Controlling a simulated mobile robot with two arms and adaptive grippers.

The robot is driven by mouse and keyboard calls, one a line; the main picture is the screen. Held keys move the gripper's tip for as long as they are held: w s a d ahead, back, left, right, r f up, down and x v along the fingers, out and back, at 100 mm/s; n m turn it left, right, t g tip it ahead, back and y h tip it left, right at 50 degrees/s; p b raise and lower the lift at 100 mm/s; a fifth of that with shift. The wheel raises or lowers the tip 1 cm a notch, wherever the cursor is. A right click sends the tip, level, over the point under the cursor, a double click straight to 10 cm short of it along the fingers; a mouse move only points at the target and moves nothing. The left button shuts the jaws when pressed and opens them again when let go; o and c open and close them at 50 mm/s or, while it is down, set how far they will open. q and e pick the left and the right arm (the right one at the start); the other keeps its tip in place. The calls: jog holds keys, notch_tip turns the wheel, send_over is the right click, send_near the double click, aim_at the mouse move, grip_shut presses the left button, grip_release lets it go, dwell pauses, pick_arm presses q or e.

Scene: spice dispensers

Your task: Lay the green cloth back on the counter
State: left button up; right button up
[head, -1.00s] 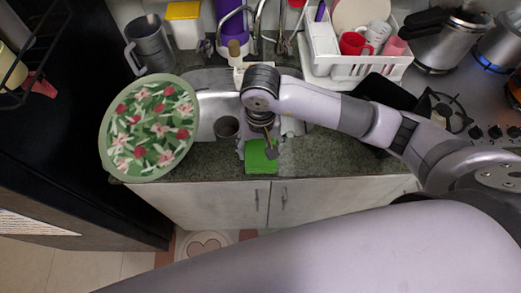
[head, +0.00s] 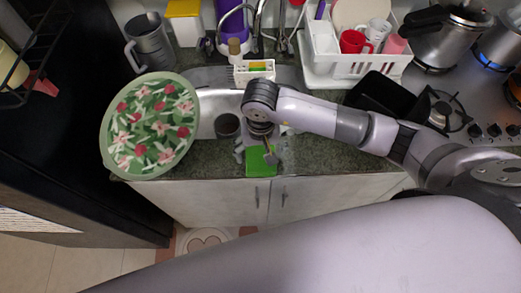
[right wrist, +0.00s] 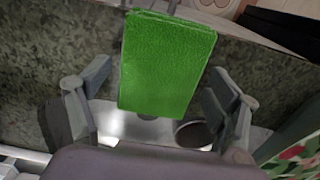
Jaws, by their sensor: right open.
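The green cloth (head: 261,163) is a folded rectangle at the front strip of the counter (head: 330,160), in front of the sink. In the right wrist view the cloth (right wrist: 165,65) overlaps both the counter's front edge and the sink's edge; I cannot tell whether it fully rests on the counter. My right gripper (head: 255,153) is over the cloth, pointing down, and partly hides it. In the right wrist view its fingers (right wrist: 158,95) are spread wide, one on each side of the cloth, with gaps between. My left gripper is not in view.
A dark cup (head: 227,126) stands in the sink (head: 212,106). A large floral tray (head: 152,127) is at the left. A white dish rack (head: 350,68) stands behind right, near the stove (head: 470,105). A white sponge holder (head: 254,70) is behind the sink.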

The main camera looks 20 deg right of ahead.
aim_at(260, 154)
dwell(0.3)
jog(key=shift+r+p, duration=0.3)
jog(key=shift+p, duration=0.05)
notch_tip(260, 154, up, 12)
jog(key=b, duration=0.4)
jog(key=shift+f, duration=0.15)
